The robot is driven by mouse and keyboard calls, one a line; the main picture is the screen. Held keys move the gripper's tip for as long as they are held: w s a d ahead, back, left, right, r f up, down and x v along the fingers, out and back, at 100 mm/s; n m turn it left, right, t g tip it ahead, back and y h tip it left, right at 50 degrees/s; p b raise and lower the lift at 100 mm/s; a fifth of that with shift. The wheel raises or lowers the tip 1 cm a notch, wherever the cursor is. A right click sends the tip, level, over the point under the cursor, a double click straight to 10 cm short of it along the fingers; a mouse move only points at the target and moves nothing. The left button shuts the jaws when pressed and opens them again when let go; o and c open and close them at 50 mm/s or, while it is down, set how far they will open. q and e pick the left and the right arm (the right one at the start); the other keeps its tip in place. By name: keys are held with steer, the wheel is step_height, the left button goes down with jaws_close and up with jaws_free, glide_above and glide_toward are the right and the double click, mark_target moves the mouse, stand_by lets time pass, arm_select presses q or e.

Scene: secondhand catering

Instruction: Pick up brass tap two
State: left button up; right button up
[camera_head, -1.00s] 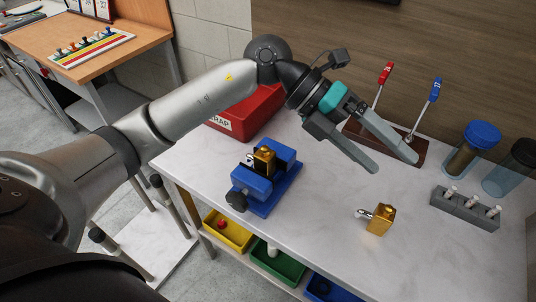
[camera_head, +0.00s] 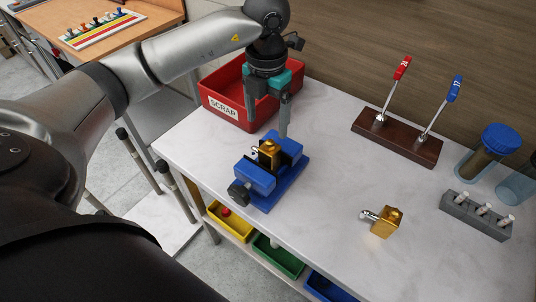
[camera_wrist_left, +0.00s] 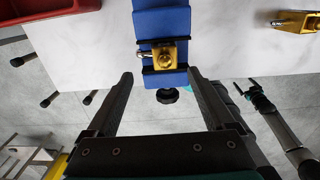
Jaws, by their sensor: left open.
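One brass tap (camera_head: 270,150) with a small silver lever sits in the blue vise (camera_head: 258,178). It also shows in the left wrist view (camera_wrist_left: 165,57), just beyond the fingertips. A second brass tap (camera_head: 387,222) lies loose on the white worktop, right of the vise; its edge shows in the wrist view (camera_wrist_left: 298,21). I cannot tell which is tap two. My left gripper (camera_head: 267,127) points down, open and empty, above and behind the clamped tap. An arm end that looks like my right gripper (camera_wrist_left: 257,96) shows small at right in the wrist view; its jaws are unclear.
A red SCRAP bin (camera_head: 228,104) stands behind the vise, close to the left gripper. A wooden base (camera_head: 397,138) with red and blue levers, a grey rack (camera_head: 475,216) and a blue-lidded jar (camera_head: 486,155) stand right. The worktop (camera_head: 330,160) between the taps is clear.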

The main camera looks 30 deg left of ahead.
mark_target(270, 140)
arm_select(q)
steer(key=shift+s+d+f, duration=0.1)
steer(key=shift+d+f, duration=0.1)
steer(key=shift+f, duration=1.8)
steer(key=shift+d+f, duration=0.2)
steer(key=shift+f, duration=1.75)
jaws_close()
steer(key=shift+r, duration=0.1)
